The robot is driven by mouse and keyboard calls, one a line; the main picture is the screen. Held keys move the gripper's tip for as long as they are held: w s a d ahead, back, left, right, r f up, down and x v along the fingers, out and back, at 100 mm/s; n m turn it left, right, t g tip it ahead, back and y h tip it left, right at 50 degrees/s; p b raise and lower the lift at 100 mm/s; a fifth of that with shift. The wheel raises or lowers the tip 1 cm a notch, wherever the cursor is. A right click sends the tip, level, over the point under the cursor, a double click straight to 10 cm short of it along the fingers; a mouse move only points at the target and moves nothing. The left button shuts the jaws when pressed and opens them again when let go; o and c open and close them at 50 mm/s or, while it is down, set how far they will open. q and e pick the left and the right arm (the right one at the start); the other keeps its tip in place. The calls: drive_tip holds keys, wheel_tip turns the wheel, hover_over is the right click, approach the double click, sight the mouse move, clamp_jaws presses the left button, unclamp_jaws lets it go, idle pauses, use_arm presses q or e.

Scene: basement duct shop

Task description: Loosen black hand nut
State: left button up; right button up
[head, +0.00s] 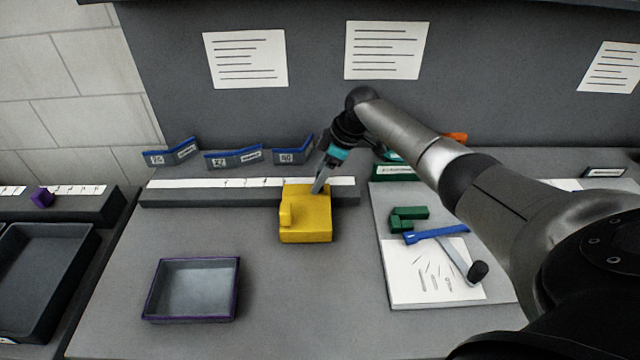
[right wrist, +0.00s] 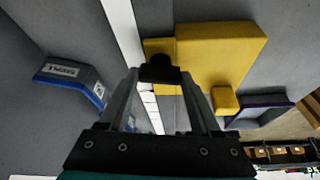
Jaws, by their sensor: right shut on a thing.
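The black hand nut (right wrist: 159,68) shows in the right wrist view between the fingertips of my right gripper (right wrist: 160,76). The fingers are shut on it. In the head view my right gripper (head: 318,186) points down at the back of the yellow block (head: 308,228), and the nut cannot be made out there. The yellow block, with a small raised knob on its left side, also shows beyond the fingers in the right wrist view (right wrist: 222,55). My left gripper is not in view.
A grey rail with a white strip (head: 220,184) runs behind the block. Blue labelled holders (head: 233,158) stand behind it. An empty purple-rimmed tray (head: 193,290) sits front left. At right, a board (head: 390,265) holds green blocks (head: 409,216) and a blue-handled tool (head: 436,234).

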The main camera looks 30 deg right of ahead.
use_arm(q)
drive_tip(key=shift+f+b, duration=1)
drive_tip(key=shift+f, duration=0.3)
use_arm(e)
drive_tip(key=shift+n+g, duration=0.4)
drive_tip(key=shift+n, duration=0.7)
drive_tip(key=o, duration=1.4)
drive_tip(key=shift+r, duration=0.1)
use_arm(q)
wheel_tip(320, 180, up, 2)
drive_tip(key=shift+p, duration=1)
use_arm(e)
drive_tip(key=v, duration=1.5)
drive_tip(key=shift+d, duration=0.35)
